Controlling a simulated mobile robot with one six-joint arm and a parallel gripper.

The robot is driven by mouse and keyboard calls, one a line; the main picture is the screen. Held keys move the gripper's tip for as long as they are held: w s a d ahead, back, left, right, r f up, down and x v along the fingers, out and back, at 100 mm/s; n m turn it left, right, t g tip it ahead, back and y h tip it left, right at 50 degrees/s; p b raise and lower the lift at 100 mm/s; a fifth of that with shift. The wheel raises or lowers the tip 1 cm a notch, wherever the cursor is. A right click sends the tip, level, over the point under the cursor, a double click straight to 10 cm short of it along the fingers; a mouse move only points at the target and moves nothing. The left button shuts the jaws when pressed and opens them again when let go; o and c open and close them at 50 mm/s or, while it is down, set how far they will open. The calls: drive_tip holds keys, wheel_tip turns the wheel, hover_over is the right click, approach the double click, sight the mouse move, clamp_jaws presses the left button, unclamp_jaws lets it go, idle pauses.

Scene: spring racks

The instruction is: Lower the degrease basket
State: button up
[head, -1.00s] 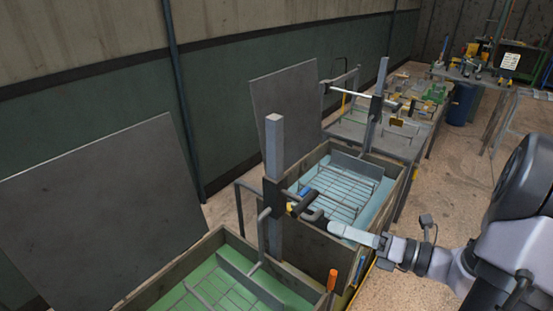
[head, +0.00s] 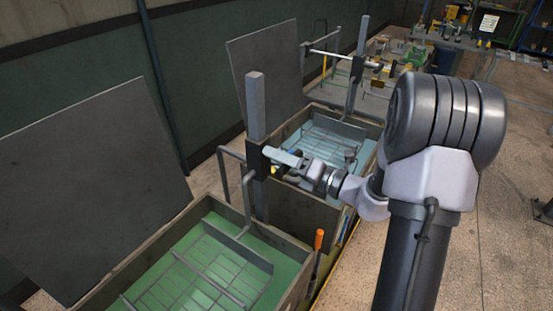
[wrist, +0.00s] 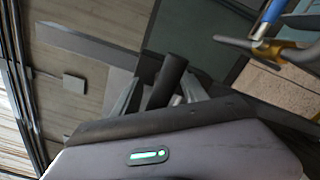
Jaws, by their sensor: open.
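A wire basket (head: 215,277) lies in green liquid in the near tank (head: 285,245). A bent grey rod (head: 247,200) rises from it to a dark carriage (head: 257,162) on a square post (head: 256,105). A second wire basket (head: 330,135) sits in the blue tank behind. I cannot tell from labels which is the degrease basket. My gripper (head: 280,156) is beside the carriage, on its right. In the wrist view, a dark round handle (wrist: 168,78) stands between my open fingers (wrist: 158,92); contact is unclear. The handle is mostly hidden in the head view.
A large grey panel (head: 90,190) leans at the left and another (head: 268,80) behind the post. An orange-handled lever (head: 319,240) stands at the near tank's right corner. A further post (head: 358,65) and cluttered benches stand beyond. Floor at the right is open.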

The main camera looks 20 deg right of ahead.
drive_tip(key=shift+w+a, duration=0.2)
drive_tip(key=shift+w, duration=0.1)
clamp_jaws()
